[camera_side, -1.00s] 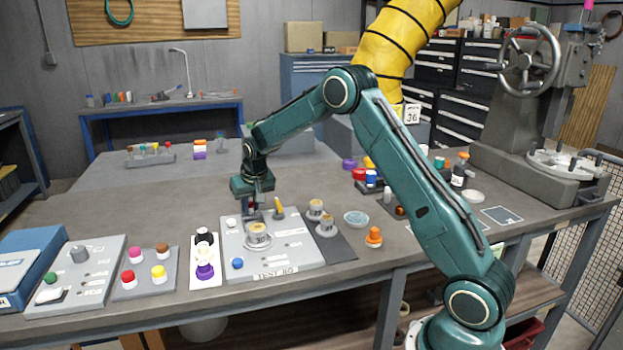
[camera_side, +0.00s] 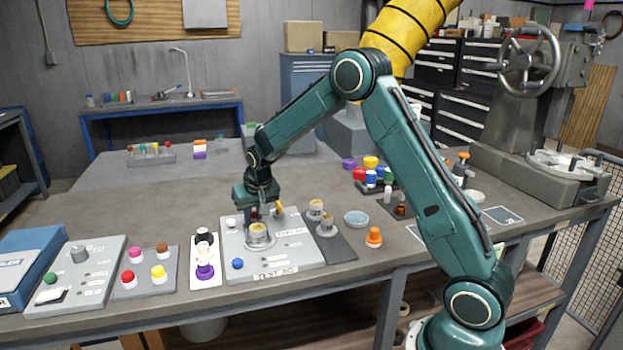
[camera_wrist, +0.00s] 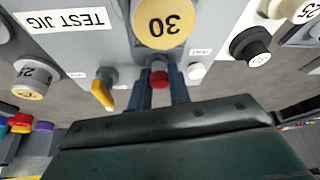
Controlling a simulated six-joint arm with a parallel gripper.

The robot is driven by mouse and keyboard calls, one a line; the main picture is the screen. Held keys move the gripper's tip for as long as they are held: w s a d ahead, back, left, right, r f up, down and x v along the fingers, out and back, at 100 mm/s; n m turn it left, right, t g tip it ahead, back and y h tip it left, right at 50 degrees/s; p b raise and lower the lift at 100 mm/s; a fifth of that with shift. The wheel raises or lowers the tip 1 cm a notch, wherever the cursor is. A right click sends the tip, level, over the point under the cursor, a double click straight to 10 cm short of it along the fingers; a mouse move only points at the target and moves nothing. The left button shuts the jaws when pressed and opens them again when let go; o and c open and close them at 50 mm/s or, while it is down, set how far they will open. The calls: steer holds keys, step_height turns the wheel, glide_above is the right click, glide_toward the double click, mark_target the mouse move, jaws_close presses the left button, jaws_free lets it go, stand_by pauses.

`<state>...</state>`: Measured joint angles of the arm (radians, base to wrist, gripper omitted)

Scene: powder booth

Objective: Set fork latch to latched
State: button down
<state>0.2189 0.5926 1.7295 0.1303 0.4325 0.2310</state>
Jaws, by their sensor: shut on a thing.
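The grey test jig panel (camera_side: 287,257) lies on the bench, and its TEST JIG label shows upside down in the wrist view (camera_wrist: 62,18). My gripper (camera_wrist: 161,92) is shut on this handle, with a blue-grey finger on each side. In the side view my gripper (camera_side: 262,211) is low over the panel and partly hides the handle. The latch's exact position cannot be told.
A yellow lever (camera_wrist: 103,94) stands close beside my gripper on the panel. A white button (camera_wrist: 196,71) is on the other side. A blue button (camera_side: 237,263) is at the panel's front. Capped parts (camera_side: 326,226) stand on a dark mat to the right.

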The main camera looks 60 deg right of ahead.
steer(key=shift+s+a, duration=0.15)
steer(key=shift+a, duration=0.05)
steer(key=c, duration=1.6)
jaws_free()
steer(key=shift+s, duration=0.1)
steer(key=o, duration=0.3)
steer(key=shift+r, duration=0.15)
steer(key=v, duration=1.3)
steer(key=shift+r, duration=0.25)
steer(key=shift+a, duration=0.1)
